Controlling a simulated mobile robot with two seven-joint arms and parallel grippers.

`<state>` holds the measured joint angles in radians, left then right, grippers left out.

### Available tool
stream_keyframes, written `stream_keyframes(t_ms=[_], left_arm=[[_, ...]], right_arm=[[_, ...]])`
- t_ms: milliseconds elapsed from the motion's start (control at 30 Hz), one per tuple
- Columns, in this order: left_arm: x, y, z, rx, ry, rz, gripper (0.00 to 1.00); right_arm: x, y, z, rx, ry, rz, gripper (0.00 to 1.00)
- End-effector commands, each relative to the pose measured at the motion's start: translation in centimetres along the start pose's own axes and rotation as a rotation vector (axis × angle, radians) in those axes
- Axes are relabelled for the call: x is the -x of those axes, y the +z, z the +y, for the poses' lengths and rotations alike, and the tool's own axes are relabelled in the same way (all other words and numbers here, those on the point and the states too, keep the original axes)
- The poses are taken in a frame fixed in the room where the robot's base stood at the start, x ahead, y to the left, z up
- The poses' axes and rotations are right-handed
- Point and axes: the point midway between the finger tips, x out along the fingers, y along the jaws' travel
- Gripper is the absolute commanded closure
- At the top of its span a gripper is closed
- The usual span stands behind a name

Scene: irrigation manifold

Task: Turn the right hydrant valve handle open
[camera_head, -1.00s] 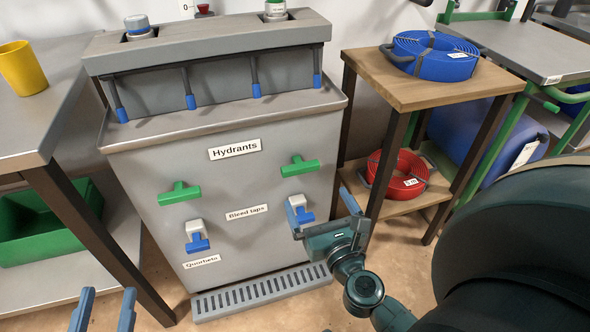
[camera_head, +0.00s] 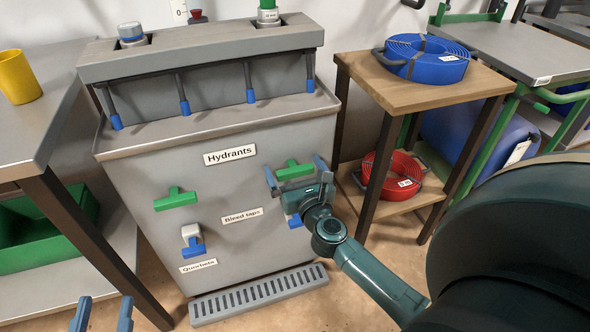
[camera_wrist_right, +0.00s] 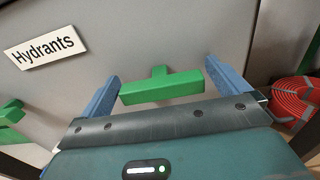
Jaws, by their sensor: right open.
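The right hydrant handle (camera_head: 295,170) is a green T-shaped bar on the grey cabinet front, lying roughly level. It also shows in the right wrist view (camera_wrist_right: 162,88). My right gripper (camera_head: 298,170) is open, with one blue finger on either side of the bar's ends; I cannot tell whether either finger touches it. The left hydrant handle (camera_head: 175,198) is a similar green bar. The "Hydrants" label (camera_head: 230,155) is above and between them. My left gripper (camera_head: 102,314) shows only its two fingertips, apart and empty, at the bottom left.
Blue-and-white bleed taps sit below; the left one (camera_head: 193,242) is clear, while the right one (camera_head: 294,220) is partly hidden by my right gripper. A wooden stand (camera_head: 410,92) with blue and red hose coils is to the right. A grey drain grate (camera_head: 258,294) lies below.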

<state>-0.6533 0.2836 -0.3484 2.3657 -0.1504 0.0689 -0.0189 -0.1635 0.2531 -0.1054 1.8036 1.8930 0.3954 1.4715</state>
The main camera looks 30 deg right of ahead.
Motion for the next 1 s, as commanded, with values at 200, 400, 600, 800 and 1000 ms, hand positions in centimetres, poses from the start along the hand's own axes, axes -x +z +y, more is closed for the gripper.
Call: stream_keyframes(t_ms=[200, 400, 600, 800, 1000], left_arm=[[-0.04, -0.15, -0.02, 0.0, 0.0, 0.003, 0.62], [-0.05, -0.22, -0.01, 0.0, 0.0, 0.005, 0.62], [-0.05, -0.25, 0.0, 0.0, 0.001, 0.006, 0.62], [-0.1, -0.61, -0.04, -0.005, 0.001, 0.008, 0.62], [-0.15, -1.02, -0.16, -0.025, 0.002, 0.005, 0.62]], right_arm=[[0.03, 0.01, 0.0, 0.0, 0.0, 0.0, 0.15], [0.04, 0.01, 0.0, 0.0, 0.0, 0.0, 0.31], [0.05, 0.01, 0.0, 0.0, 0.0, 0.0, 0.41], [0.05, 0.07, 0.01, 0.03, -0.001, 0.001, 0.41], [0.06, 0.22, 0.08, 0.126, -0.001, 0.001, 0.41]])
